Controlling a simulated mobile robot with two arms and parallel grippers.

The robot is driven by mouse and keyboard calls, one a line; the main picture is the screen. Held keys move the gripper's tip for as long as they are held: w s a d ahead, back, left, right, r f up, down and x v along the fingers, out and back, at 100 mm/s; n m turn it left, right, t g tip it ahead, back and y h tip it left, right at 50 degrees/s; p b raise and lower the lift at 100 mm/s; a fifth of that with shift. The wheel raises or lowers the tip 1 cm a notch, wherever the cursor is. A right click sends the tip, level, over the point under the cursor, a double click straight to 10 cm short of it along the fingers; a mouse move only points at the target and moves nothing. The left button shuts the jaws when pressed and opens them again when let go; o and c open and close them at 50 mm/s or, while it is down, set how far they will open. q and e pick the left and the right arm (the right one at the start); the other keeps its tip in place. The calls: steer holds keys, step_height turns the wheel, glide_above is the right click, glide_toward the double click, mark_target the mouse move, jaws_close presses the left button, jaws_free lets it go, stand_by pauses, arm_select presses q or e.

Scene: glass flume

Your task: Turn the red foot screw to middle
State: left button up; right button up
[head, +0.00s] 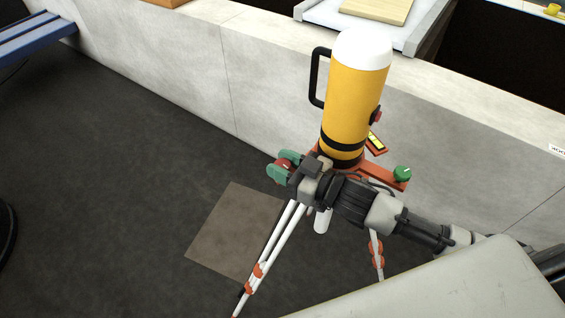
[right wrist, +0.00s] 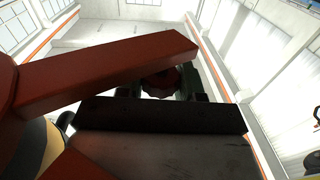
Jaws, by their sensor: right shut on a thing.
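A yellow instrument (head: 355,105) with a white top and black bands stands upright on an orange-red base (head: 380,176) on a tripod. The red foot screw (head: 284,165) sits at the left of the base. My right gripper (head: 285,169), with green fingertips, is shut on it, and the fingers hide part of the screw. In the right wrist view the dark red screw (right wrist: 162,82) shows between the fingers, behind an orange-red arm of the base (right wrist: 110,72). A green foot screw (head: 402,174) stands at the right end of the base. My left gripper is not in view.
White tripod legs (head: 276,240) with orange clamps stand on the dark floor (head: 110,170) over a brown square plate (head: 232,230). A pale wall (head: 220,75) runs behind the instrument. A yellow level vial (head: 376,142) is beside it.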

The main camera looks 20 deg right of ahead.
steer(key=shift+n+g+y, duration=0.4)
steer(key=shift+y, duration=0.1)
steer(key=o, duration=0.9)
steer(key=shift+o, duration=0.2)
steer(key=shift+s+d+f, duration=0.1)
steer(key=shift+s+d, duration=0.15)
steer(key=b+v, duration=0.4)
steer(key=v, duration=0.6)
steer(key=shift+b, duration=0.3)
